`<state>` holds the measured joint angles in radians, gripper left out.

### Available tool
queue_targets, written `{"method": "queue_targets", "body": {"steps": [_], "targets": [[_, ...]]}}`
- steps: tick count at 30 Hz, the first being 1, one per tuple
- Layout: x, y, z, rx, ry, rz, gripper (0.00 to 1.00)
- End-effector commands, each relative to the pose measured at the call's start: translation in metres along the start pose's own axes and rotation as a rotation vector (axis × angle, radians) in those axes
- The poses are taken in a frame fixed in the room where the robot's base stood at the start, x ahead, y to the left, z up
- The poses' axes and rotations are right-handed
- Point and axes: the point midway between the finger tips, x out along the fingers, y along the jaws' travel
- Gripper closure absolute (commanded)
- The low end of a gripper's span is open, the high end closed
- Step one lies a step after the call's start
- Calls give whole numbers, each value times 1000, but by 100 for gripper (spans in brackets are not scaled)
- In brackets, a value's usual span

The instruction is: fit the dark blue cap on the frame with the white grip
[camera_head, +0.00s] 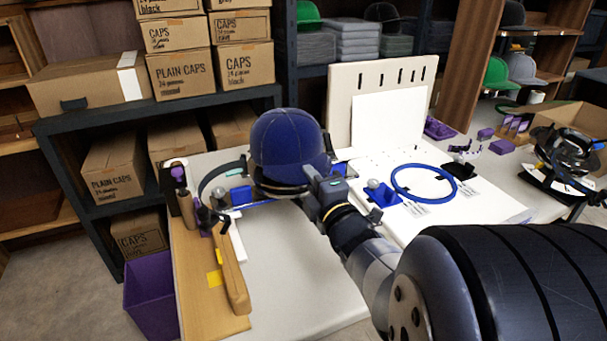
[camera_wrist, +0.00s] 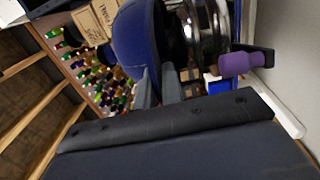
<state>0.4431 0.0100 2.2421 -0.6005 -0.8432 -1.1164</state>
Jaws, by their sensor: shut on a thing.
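The dark blue cap (camera_head: 288,143) is upright, crown up, above the left part of the white table. My gripper (camera_head: 318,183) is at the cap's lower right edge and is shut on it. In the wrist view, the cap (camera_wrist: 138,38) fills the upper middle, with my gripper's fingers (camera_wrist: 160,88) at its lower edge. A shiny metal frame (camera_wrist: 208,22) is close beside the cap there, with a purple grip (camera_wrist: 238,64) near it. I cannot tell whether the cap touches the frame. I cannot make out a white grip; the cap hides much of what is under it.
A blue hoop (camera_head: 393,180) lies on a white board to the right. A pale upright panel (camera_head: 345,85) stands behind. A dark frame (camera_head: 572,160) is at the far right. A wooden board with tools (camera_head: 205,300) covers the table's left edge. The front middle of the table is clear.

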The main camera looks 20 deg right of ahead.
Motion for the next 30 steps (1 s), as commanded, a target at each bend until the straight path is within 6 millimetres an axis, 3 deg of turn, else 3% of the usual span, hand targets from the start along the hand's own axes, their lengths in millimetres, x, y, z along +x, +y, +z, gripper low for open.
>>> {"method": "queue_targets", "body": {"steps": [30], "targets": [[-1, -19, 0, 0, 0, 1, 100]]}}
